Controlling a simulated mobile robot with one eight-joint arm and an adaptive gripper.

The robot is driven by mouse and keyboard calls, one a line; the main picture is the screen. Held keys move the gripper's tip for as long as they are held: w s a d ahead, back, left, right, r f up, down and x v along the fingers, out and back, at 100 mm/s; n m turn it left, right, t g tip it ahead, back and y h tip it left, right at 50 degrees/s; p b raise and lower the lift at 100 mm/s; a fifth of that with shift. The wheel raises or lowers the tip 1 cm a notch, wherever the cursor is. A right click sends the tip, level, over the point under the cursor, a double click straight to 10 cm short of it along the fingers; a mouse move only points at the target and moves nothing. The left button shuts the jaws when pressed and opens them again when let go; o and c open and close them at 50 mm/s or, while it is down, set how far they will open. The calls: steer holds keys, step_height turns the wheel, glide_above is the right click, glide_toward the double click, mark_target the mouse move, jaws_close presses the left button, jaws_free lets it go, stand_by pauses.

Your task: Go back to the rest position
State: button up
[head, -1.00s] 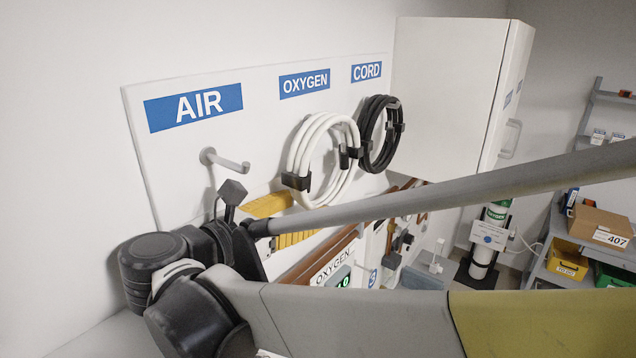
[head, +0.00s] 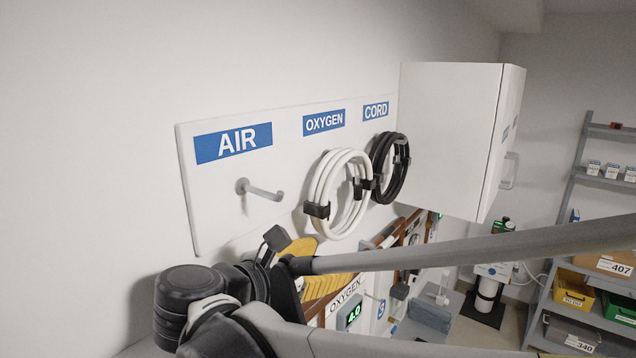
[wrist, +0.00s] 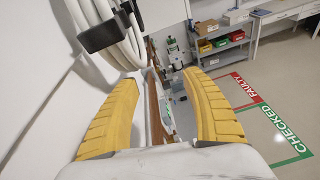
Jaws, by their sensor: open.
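My gripper (wrist: 166,115) has yellow ribbed fingers spread apart in the wrist view, with nothing between them. In the head view its yellow finger (head: 327,286) shows partly behind my arm, below the hose board (head: 215,185). The white coiled hose (head: 340,195) hangs under the OXYGEN label, above and to the right of the gripper. It also shows at the upper left of the wrist view (wrist: 120,45), close to the left finger but apart from it. The hook (head: 262,192) under AIR is bare. A black coiled cord (head: 390,168) hangs under CORD.
A white wall cabinet (head: 448,135) juts out right of the board. Below are a wooden rail and equipment with a green 4.0 display (head: 354,314). Shelving with bins (head: 620,308) stands at the far right. Open floor (wrist: 255,92) with FAULTY and CHECKED markings lies right in the wrist view.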

steer(key=s+d+f+m+g+y, duration=0.35)
steer(key=d+f+m, duration=0.5)
steer(key=d, duration=0.45)
steer(key=s+d+f+m+y, duration=0.2)
steer(key=s+f+m+y, duration=0.15)
steer(key=s+m, duration=0.4)
steer(key=s+d+f+m+y, duration=0.2)
steer(key=s+d+f+m, duration=0.15)
steer(key=m, duration=0.65)
step_height(320, 180, down, 34)
steer(key=a+b, duration=0.1)
steer(key=b, duration=3.2)
steer(key=shift+g+y+b, duration=0.3)
steer(key=shift+g, duration=0.05)
